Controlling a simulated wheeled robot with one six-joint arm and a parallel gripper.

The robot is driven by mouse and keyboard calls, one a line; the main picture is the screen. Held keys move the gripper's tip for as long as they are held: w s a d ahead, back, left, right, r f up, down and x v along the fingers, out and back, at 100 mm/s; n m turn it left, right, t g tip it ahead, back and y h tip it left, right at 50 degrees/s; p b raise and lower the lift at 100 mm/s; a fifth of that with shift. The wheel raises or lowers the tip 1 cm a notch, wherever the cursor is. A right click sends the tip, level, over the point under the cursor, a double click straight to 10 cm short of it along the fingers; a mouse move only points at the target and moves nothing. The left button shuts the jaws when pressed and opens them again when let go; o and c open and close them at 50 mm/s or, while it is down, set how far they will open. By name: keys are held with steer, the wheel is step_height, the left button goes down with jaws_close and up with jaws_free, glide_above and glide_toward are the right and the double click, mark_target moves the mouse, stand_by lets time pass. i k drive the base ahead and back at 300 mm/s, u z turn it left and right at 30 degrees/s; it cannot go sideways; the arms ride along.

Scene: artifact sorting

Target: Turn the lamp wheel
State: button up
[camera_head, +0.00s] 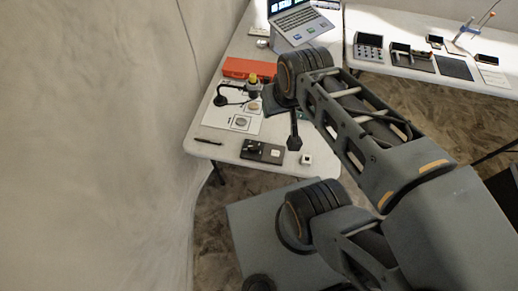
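A small black desk lamp (221,99) with a bent neck stands near the left edge of the white table. Beside it is a dark upright part with a yellow top (253,79); I cannot tell whether this belongs to the lamp. No wheel on the lamp can be made out for sure at this size. My arm reaches over the table from the right, and its elbow covers the area just right of the yellow top. A dark piece below the elbow (294,131) may be part of my gripper; its fingers cannot be made out. No contact with the lamp shows.
An orange-red case (246,68) lies behind the lamp, and a laptop (297,19) stands further back. White sheets, a pen (209,142), a black device (262,152) and a small white cube (306,159) lie in front. A second table with devices is at upper right.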

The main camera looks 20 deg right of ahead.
mark_target(253, 147)
steer(key=z, duration=1.05)
steer(key=k, duration=0.95)
steer(key=u, duration=1.05)
steer(key=i, duration=0.5)
steer(key=z, duration=0.05)
